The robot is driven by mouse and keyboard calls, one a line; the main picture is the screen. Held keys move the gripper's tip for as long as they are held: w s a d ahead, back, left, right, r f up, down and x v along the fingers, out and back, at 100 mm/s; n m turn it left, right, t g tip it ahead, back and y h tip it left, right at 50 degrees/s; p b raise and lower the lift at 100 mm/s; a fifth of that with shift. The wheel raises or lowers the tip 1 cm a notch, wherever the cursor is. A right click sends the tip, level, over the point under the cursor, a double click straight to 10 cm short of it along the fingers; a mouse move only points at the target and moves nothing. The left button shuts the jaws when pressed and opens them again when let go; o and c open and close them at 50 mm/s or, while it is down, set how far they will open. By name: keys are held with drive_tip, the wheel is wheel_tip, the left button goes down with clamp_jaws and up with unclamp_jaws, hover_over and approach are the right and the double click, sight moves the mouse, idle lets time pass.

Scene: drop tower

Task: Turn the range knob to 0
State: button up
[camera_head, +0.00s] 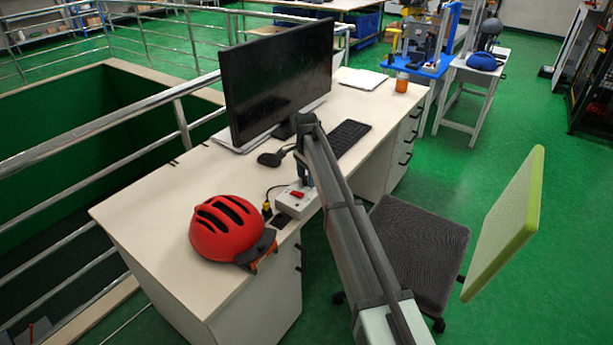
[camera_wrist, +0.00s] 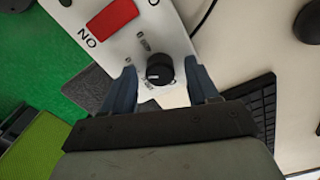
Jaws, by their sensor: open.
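The range knob (camera_wrist: 160,70) is a round black dial with a white pointer line, on a white control box (camera_wrist: 160,30) with small printed marks around it. The marks are too blurred to read. A red rocker switch (camera_wrist: 110,18) sits on the same box beside printed letters. My gripper (camera_wrist: 156,82) is open, with one blue-grey finger on each side of the knob and gaps visible between. I cannot tell how high the fingertips are above the box face. In the head view the box (camera_head: 297,203) lies at the desk's front edge, and my arm hides the knob.
A red helmet (camera_head: 228,228) lies on the desk (camera_head: 160,240) left of the box. A black mouse (camera_head: 270,159), keyboard (camera_head: 350,136) and monitor (camera_head: 277,80) stand behind. Cables run beside the box. A grey chair (camera_head: 420,250) stands in front.

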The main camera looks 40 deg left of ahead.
drive_tip(key=c, duration=1)
drive_tip(key=shift+c, duration=0.2)
drive_tip(key=n, duration=0.5)
drive_tip(key=shift+n, duration=0.4)
drive_tip(key=n, duration=1.2)
drive_tip(key=shift+n, duration=0.3)
drive_tip(key=n, duration=0.5)
drive_tip(key=shift+n, duration=0.4)
